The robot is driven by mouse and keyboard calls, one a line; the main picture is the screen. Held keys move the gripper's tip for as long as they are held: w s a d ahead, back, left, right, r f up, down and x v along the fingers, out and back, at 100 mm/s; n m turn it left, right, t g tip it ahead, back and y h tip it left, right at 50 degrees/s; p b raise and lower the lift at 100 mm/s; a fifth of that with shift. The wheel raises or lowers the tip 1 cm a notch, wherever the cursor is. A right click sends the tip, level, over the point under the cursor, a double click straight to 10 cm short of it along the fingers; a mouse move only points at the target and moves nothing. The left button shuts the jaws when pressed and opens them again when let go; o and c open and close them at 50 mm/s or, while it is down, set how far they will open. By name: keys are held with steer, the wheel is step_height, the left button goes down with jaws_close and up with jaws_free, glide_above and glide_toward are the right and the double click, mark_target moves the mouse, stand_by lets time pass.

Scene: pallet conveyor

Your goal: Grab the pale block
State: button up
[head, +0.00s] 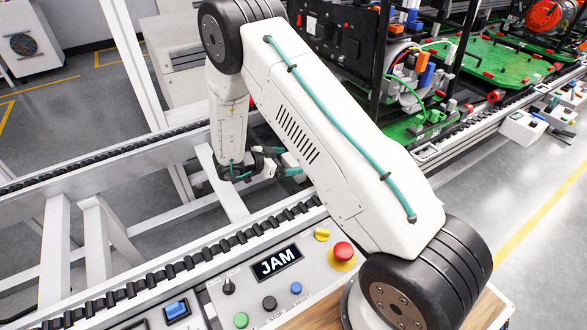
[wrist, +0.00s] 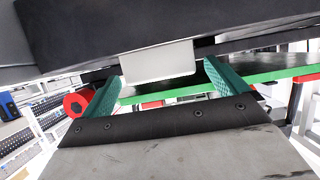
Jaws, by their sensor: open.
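The pale block (wrist: 158,63) is light grey and shows in the wrist view just ahead of my fingertips, between their two lines. Its upper part is cut off by a dark surface above it. My gripper (wrist: 161,74) has two teal fingers, spread apart with nothing clamped between them. I cannot tell how far the block lies beyond the tips. In the head view my gripper (head: 289,160) hangs low in the gap between the conveyor rails, beside the green pallet's end. A small pale patch shows there between the fingers, partly hidden by my arm.
A green pallet (wrist: 258,70) with a dark top lies behind the block; a red roller (wrist: 76,103) is at left. Dark equipment (head: 340,40) stands on the conveyor. The near rail (head: 200,255) and a control panel with a JAM display (head: 276,262) lie in front.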

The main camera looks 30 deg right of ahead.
steer(key=x, duration=0.5)
steer(key=shift+d+f, duration=0.1)
steer(key=shift+f, duration=0.05)
steer(key=c, duration=1.2)
